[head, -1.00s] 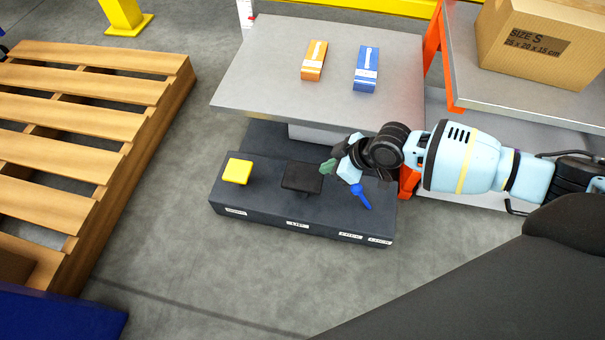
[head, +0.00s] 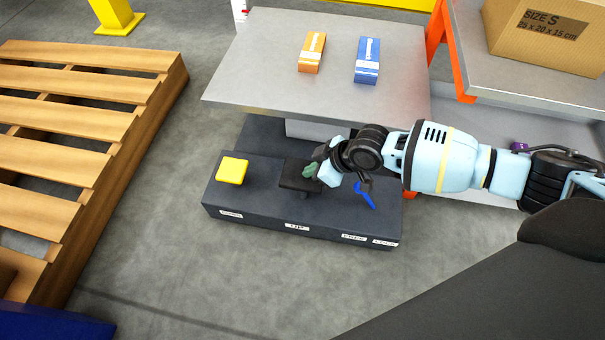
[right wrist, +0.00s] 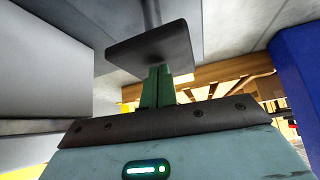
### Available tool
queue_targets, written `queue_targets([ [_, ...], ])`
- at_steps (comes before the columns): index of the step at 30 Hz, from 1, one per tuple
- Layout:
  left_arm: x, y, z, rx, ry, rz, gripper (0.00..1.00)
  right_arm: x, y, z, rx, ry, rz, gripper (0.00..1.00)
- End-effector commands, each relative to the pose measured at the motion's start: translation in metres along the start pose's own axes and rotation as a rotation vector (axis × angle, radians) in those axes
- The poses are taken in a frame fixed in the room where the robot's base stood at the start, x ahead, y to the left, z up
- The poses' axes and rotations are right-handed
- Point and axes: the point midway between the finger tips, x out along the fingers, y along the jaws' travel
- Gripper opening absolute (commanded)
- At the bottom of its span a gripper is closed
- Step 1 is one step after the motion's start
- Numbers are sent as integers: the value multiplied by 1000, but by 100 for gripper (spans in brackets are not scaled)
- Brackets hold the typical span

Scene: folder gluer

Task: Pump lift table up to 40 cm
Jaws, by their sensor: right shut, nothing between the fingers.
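The lift table has a grey platform (head: 270,60) above a dark base (head: 250,212). A black pedal (head: 294,176) sits on the base, between a yellow pedal (head: 232,170) and a blue lever (head: 365,196). My right gripper (head: 311,170) is shut and empty at the black pedal's right edge. In the right wrist view its green fingers (right wrist: 158,85) overlap the edge of the black pedal (right wrist: 150,48). I cannot tell whether they touch it. My left gripper is not in view.
An orange box (head: 311,52) and a blue box (head: 367,61) lie on the platform. A wooden pallet (head: 100,112) stands at left. A carton (head: 550,35) sits on a shelf (head: 510,84) at right. The floor in front of the base is clear.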

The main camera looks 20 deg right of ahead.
Motion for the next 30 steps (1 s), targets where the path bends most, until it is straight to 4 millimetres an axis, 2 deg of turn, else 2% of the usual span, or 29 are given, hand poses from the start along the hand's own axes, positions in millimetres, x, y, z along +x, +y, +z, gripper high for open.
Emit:
queue_targets([
  [11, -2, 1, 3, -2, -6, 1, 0, 2, 0, 1, 0, -1, 0, 0],
  [30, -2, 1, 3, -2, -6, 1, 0, 53, -1, 42, 3, -5, -2, 0],
])
